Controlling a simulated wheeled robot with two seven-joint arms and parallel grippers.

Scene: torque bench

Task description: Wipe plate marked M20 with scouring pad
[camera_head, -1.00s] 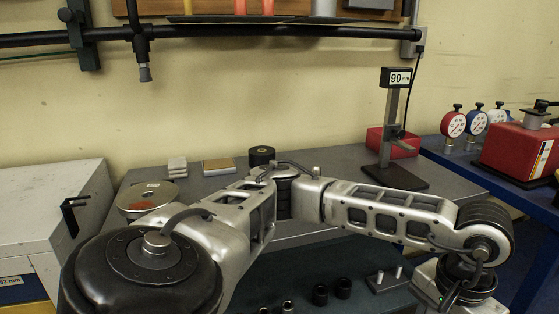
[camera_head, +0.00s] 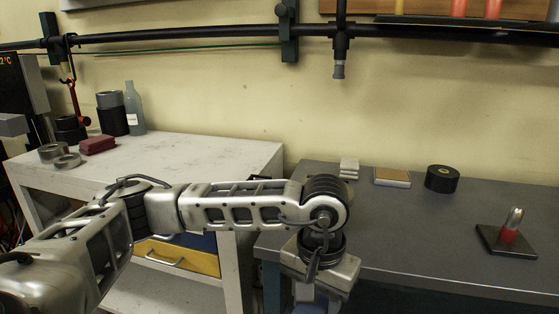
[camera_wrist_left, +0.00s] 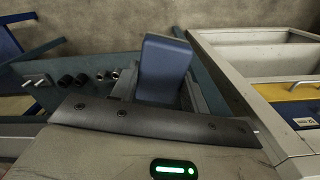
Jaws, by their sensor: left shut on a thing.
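My left gripper (camera_head: 318,290) points down by the front left edge of the grey bench, beside the white cabinet. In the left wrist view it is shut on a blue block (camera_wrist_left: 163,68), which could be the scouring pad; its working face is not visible. The block is clear of the bench surface. No plate with a readable M20 mark shows now, and my left arm hides part of the bench's left end. My right gripper is not in view.
On the grey bench (camera_head: 420,235) stand a light stack (camera_head: 348,167), a tan-topped block (camera_head: 392,177), a black roll (camera_head: 442,179) and a dark square base with a red-and-metal post (camera_head: 508,238). The white cabinet (camera_head: 190,155) holds a dark red block (camera_head: 98,145) and a bottle (camera_head: 134,108).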

